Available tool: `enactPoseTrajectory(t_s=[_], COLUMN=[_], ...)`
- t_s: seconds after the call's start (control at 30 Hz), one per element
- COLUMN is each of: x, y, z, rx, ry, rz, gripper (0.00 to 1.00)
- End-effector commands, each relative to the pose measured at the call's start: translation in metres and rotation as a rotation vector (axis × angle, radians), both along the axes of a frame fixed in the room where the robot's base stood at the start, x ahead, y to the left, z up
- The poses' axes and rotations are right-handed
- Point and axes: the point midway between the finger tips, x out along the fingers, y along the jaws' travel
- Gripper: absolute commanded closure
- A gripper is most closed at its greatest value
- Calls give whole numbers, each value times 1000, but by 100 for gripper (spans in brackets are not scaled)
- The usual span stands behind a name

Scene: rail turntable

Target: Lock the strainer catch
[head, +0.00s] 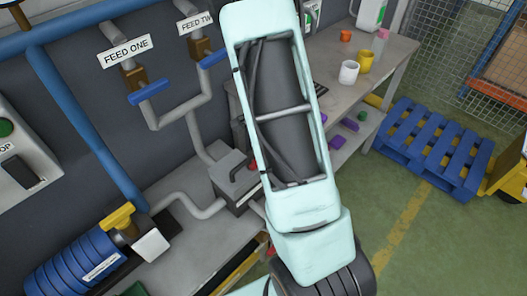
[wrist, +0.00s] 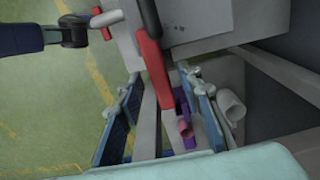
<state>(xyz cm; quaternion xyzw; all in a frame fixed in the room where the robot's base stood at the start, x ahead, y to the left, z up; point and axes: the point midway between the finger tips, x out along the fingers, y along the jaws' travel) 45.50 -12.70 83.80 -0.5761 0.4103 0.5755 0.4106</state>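The likely strainer is a grey box (head: 236,184) with a dark bent handle (head: 239,168), left of my arm in the head view. A small red part (head: 252,166) shows beside it, mostly covered by my arm. In the wrist view a red lever (wrist: 153,68), probably the catch, hangs from the grey box (wrist: 196,22) and points down toward the gap between my fingers. My gripper (wrist: 162,104) is open, with blue-grey fingers on either side. I cannot tell whether the lever touches a finger. The head view does not show my fingers.
A workbench (head: 195,240) carries a blue ribbed cylinder (head: 75,262) at lower left. Pipes labelled FEED ONE and FEED TWO run above, with blue handles (head: 149,92). A table (head: 392,58) with cups stands behind my arm. A blue pallet (head: 432,145) lies on the floor at right.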

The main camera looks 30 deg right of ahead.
Motion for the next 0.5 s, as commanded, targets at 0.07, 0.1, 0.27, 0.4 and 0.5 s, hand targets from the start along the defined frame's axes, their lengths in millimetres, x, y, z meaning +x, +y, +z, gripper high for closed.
enactPoseTrajectory(t_s=[0.07, 0.1, 0.27, 0.4, 0.5], x=[0, 0, 1, 2, 1], y=[0, 0, 0, 0, 0], z=[2, 4, 26, 56, 78], rx=[0, 0, -1, -1, 0], ry=[0, 0, -4, -6, -5], rz=[1, 1, 2, 2, 1], gripper=[67, 67, 67, 67, 67])
